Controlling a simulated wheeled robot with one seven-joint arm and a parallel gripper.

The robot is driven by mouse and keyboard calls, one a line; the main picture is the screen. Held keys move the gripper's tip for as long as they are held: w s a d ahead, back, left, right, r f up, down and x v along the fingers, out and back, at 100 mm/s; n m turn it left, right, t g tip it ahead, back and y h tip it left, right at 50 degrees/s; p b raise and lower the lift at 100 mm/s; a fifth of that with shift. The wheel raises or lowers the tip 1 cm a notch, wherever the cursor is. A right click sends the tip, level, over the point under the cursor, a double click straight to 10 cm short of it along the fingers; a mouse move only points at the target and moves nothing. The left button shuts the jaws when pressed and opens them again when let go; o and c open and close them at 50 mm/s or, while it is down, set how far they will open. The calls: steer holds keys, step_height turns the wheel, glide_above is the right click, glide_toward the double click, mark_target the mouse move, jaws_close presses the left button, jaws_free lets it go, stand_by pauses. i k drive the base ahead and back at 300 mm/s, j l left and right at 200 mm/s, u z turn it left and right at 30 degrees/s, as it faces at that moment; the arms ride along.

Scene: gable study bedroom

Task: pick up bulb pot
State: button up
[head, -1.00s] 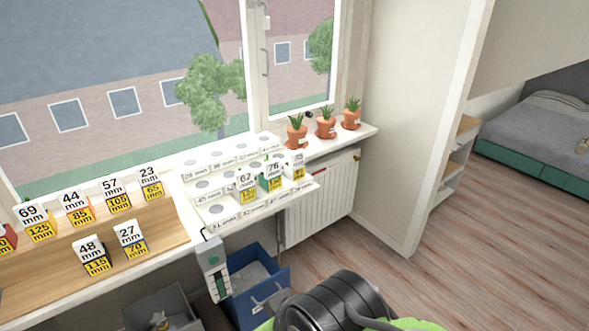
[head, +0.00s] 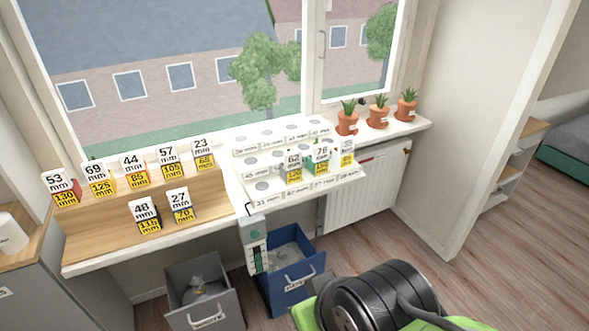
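Three terracotta pots with spiky green leaves stand upright in a row on the white windowsill in the head view: a left pot (head: 347,122), a middle pot (head: 378,116) and a right pot (head: 405,109). Each seems to carry a small pale label, too small to read. I cannot tell which one is the bulb pot. My gripper is out of view; only a black and green part of my arm shows at the bottom right, well in front of the sill.
A white stepped rack (head: 262,172) with numbered cards stands left of the pots. A wooden stepped shelf (head: 88,238) holds more cards. Below are a blue open drawer (head: 291,287), a grey open bin (head: 235,313) and a radiator (head: 365,190). Wood floor (head: 420,258) is clear at right.

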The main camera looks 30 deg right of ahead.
mark_target(341, 156)
steer(key=i+l+u, duration=0.2)
steer(key=l+u, duration=0.25)
steer(key=i+l+u, duration=0.1)
steer(key=l+u, duration=0.3)
steer(key=l, duration=0.2)
steer(key=l+u, duration=0.45)
steer(key=k+l+u, duration=0.1)
steer(key=l+u, duration=0.3)
steer(key=l, duration=0.3)
steer(key=k+l+u, duration=0.15)
steer(key=l+u, duration=0.3)
steer(key=k+l+u, duration=0.25)
steer(key=l+u, duration=0.15)
steer(key=l, duration=0.2)
steer(key=k+l+u, duration=0.3)
steer(key=l+u, duration=0.15)
steer(key=k+l+u, duration=0.4)
steer(key=i+j, duration=0.05)
steer(key=i, duration=0.05)
